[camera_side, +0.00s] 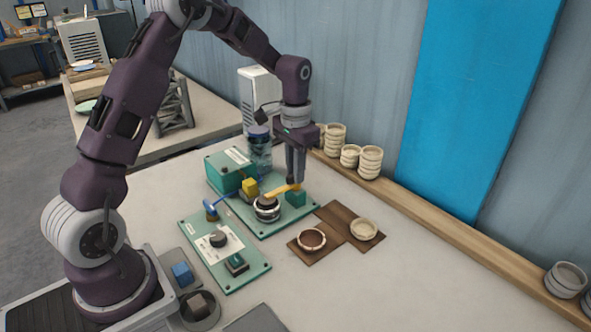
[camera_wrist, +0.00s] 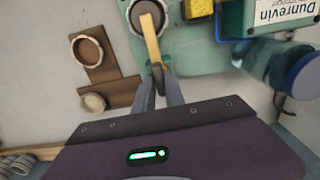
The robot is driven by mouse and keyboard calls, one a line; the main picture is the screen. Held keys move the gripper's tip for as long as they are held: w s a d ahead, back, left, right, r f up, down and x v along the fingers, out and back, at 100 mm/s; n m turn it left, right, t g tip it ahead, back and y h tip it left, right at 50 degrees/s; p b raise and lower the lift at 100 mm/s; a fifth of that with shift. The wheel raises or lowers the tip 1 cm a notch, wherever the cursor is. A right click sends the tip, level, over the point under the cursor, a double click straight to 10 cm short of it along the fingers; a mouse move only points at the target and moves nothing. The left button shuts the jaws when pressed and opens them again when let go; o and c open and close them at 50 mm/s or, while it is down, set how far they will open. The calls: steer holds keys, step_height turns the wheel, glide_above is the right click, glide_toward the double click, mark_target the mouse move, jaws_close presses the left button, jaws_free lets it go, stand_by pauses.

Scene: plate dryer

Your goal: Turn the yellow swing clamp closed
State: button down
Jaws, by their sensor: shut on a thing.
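The yellow swing clamp (camera_side: 279,192) is a flat bar reaching over a dark-topped round fixture with a pale ring (camera_side: 266,210), on the far green plate. My gripper (camera_side: 294,181) points down and is shut on the bar's outer end, beside a small teal block (camera_side: 296,198). In the wrist view the yellow bar (camera_wrist: 150,38) runs from the round fixture (camera_wrist: 150,12) to my fingertips (camera_wrist: 158,74). The fingers hide the bar's very end.
A teal box (camera_side: 228,170) and a yellow block (camera_side: 250,187) stand left of the clamp. A blue-handled lever (camera_side: 211,208) and a panel with a dark knob (camera_side: 218,239) are nearer. Two round dishes (camera_side: 312,239) (camera_side: 364,230) sit on brown boards at right. Stacked bowls (camera_side: 370,162) line the wall ledge.

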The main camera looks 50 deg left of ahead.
stand_by(0.5)
steer(key=c, duration=1.4)
jaws_free()
step_height(320, 180, up, 7)
steer(key=shift+r, duration=0.1)
steer(key=s+d+r+t, duration=0.2)
steer(key=s+d+r, duration=0.3)
steer(key=s+r, duration=0.25)
steer(key=s+d+r+t, duration=0.1)
steer(key=s+d, duration=0.2)
steer(key=s, duration=0.7)
steer(key=s+d+t, duration=0.2)
steer(key=s+d, duration=0.1)
steer(key=s, duration=0.7)
steer(key=shift+s+d+r+t, duration=0.2)
steer(key=shift+d+r+t, duration=0.1)
steer(key=shift+d+r, duration=0.05)
